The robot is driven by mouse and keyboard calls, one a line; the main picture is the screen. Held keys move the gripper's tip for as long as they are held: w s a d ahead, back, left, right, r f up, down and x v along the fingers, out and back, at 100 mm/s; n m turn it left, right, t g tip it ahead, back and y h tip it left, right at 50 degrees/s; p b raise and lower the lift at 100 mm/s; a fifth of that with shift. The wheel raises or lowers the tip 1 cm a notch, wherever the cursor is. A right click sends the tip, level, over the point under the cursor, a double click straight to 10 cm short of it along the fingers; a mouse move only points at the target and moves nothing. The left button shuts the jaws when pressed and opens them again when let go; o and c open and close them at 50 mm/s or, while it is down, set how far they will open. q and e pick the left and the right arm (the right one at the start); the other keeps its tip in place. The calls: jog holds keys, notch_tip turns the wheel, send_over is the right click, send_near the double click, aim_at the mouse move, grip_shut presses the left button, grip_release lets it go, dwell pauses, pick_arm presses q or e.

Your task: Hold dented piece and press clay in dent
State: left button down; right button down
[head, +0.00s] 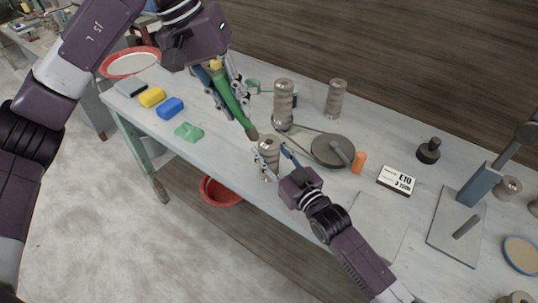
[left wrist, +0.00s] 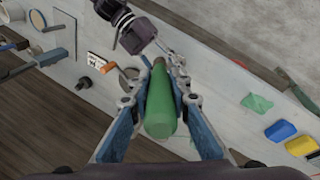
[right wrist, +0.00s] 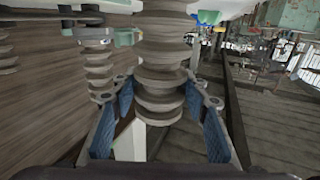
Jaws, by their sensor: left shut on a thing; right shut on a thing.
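My left gripper (head: 231,88) is shut on a long green tool (head: 233,100). The tool slants down to the right, and its brown tip (head: 253,134) is close to the top of the ridged clay piece (head: 268,148). I cannot tell whether they touch. My right gripper (head: 277,160) is shut around this piece, which stands upright near the table's front edge. In the left wrist view the tool (left wrist: 160,108) lies between the fingers. In the right wrist view the ridged piece (right wrist: 162,65) stands between the fingers. No dent is clearly visible.
Two more ridged pieces (head: 284,98) (head: 335,98) stand behind. A grey disc (head: 333,150), an orange cylinder (head: 359,162) and a labelled box (head: 397,180) lie to the right. Yellow (head: 152,97) and blue (head: 171,108) blocks and a green lump (head: 189,132) lie to the left.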

dwell(0.3)
jog(key=c, duration=1)
grip_release()
jog(key=shift+c, duration=0.2)
jog(key=v, duration=1.2)
jog(key=shift+s, duration=0.1)
